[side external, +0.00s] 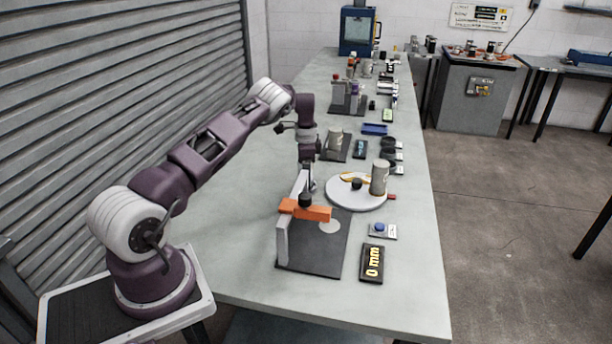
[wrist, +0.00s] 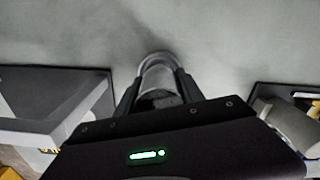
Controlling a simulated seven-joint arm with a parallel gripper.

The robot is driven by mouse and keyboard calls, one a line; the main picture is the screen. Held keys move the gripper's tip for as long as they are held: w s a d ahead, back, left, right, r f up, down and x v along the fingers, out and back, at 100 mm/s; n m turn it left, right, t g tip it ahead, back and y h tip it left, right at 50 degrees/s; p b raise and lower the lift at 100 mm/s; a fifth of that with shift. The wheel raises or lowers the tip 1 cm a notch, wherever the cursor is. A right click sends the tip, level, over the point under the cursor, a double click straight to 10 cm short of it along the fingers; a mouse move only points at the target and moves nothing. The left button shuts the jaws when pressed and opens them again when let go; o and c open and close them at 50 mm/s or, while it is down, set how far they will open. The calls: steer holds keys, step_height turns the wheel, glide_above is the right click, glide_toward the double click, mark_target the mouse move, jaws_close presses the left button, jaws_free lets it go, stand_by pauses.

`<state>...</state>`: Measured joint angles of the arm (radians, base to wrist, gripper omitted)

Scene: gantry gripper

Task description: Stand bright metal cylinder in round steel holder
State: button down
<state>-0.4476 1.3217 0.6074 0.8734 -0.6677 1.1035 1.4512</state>
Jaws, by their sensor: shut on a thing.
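My gripper (side external: 309,182) points down over the bench, just behind the orange-armed stand. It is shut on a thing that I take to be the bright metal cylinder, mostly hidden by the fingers. In the wrist view, a dark rounded shape (wrist: 160,98) sits between the fingers of my gripper (wrist: 160,88). A bright curved rim (wrist: 159,57) arches just beyond the fingertips; I cannot tell whether it belongs to the cylinder or the round steel holder. In the side view, a small shiny grey piece (side external: 314,187) shows at the fingertips, low by the bench top. Whether it touches the bench is unclear.
The stand's orange arm (side external: 305,209) is on a black base (side external: 312,257) close in front of my gripper. A round white plate (side external: 343,200) with a grey canister (side external: 379,178) is to the right. A display (side external: 371,263) lies nearer. The bench's left side is clear.

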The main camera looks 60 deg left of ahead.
steer(key=c, duration=0.7)
jaws_free()
